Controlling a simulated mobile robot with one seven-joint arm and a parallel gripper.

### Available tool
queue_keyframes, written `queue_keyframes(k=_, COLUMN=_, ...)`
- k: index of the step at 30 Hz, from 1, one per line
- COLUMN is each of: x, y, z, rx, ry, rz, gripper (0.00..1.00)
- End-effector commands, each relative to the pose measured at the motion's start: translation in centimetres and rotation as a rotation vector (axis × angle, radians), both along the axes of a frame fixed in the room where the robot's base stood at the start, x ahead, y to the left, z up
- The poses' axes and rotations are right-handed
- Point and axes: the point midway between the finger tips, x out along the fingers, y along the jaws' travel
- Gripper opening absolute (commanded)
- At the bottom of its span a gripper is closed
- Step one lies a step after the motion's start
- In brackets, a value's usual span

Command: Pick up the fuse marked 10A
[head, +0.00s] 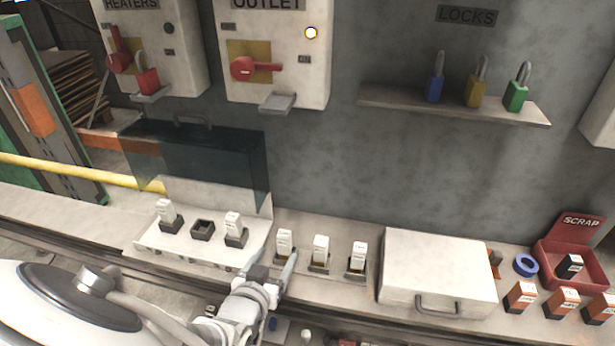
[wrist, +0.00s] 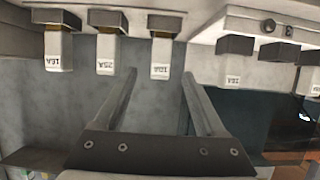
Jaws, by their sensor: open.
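In the wrist view, where labels are upside down, this fuse (wrist: 160,66) appears to read 10A, though the print is small. The fuse beside it (wrist: 106,62) seems to read 25A and the outer one (wrist: 58,56) 16A. My gripper (wrist: 158,76) is open and empty, its fingers pointing toward the 10A fuse, which shows between the fingertips but looks slightly beyond them.
A fuse block (head: 190,247) with two white fuses and one empty socket is left, under a raised dark transparent cover (head: 200,160). A white case (head: 437,267) is right, then blue tape (head: 526,264), a red scrap bin (head: 548,255) and orange-black fuses (head: 520,297).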

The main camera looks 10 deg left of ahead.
Motion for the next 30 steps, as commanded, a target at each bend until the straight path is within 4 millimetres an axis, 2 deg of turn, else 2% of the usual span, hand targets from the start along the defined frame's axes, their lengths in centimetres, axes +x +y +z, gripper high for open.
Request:
queue_keyframes(k=3, x=2.5, y=-0.3, z=-1.3, rx=-0.002, ry=-0.001, rz=-0.004, gripper=0.72)
queue_keyframes(k=7, x=4.4, y=-0.4, z=-2.1, rx=0.0, ry=0.0, rz=-0.003, gripper=0.72)
queue_keyframes(k=14, x=5.9, y=-0.5, z=-2.6, rx=0.001, ry=0.001, rz=0.0, gripper=0.72)
queue_keyframes(k=20, x=8.4, y=-0.6, z=-4.3, rx=-0.002, ry=0.0, rz=-0.001, gripper=0.72)
queue_keyframes(k=24, x=9.8, y=-0.7, z=-4.7, rx=0.001, ry=0.002, rz=-0.001, gripper=0.72)
queue_keyframes(k=30, x=10.1, y=-0.6, z=-4.7, rx=0.001, ry=0.002, rz=0.001, gripper=0.72)
